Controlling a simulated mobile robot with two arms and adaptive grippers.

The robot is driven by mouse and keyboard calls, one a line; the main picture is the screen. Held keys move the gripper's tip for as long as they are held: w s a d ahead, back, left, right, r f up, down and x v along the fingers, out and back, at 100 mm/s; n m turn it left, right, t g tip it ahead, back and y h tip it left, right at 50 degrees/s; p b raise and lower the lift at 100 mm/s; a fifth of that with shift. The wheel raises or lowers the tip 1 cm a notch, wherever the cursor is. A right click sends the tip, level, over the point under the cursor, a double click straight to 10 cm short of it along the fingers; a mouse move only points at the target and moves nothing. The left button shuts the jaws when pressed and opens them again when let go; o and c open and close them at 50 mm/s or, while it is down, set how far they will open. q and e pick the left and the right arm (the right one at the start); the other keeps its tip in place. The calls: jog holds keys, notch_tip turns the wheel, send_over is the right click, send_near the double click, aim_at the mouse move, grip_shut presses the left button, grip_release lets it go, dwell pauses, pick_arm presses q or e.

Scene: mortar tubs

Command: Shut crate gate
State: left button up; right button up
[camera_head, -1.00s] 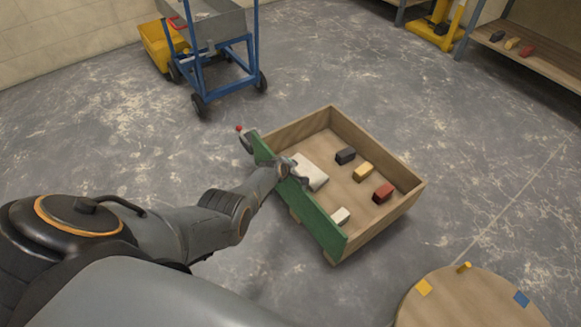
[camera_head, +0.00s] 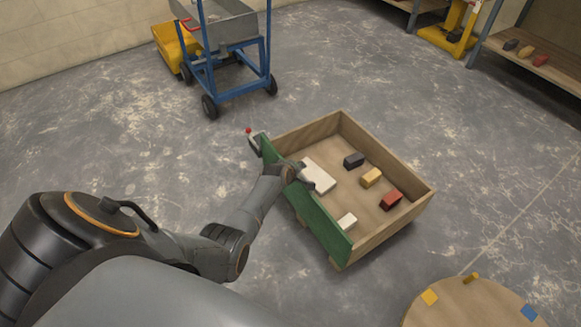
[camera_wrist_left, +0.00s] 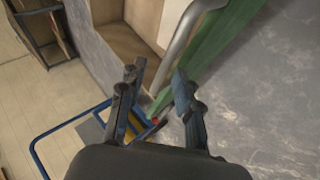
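The wooden crate (camera_head: 391,238) stands on the floor in the head view, with its top open. Its green gate (camera_head: 318,220) stands along the crate's left side, close to the walls; I cannot tell whether it is fully shut. A grey lever with a red knob (camera_head: 249,130) is at the gate's far end. My left gripper (camera_head: 300,172) is at the gate's top edge. In the left wrist view, the left gripper's fingers (camera_wrist_left: 160,75) are apart, beside the green gate (camera_wrist_left: 215,40) and a curved grey bar (camera_wrist_left: 185,35). Contact is unclear. My right gripper is not in view.
Several blocks lie in the crate, including a red block (camera_head: 391,200) and a white slab (camera_head: 318,176). A blue cart (camera_head: 237,88) stands behind it. A round wooden top (camera_head: 470,305) is at front right, and a shelf (camera_head: 545,65) at back right.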

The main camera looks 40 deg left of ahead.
pick_arm(q)
jog(key=v, duration=0.9)
jog(key=shift+w, duration=0.1)
dwell(0.4)
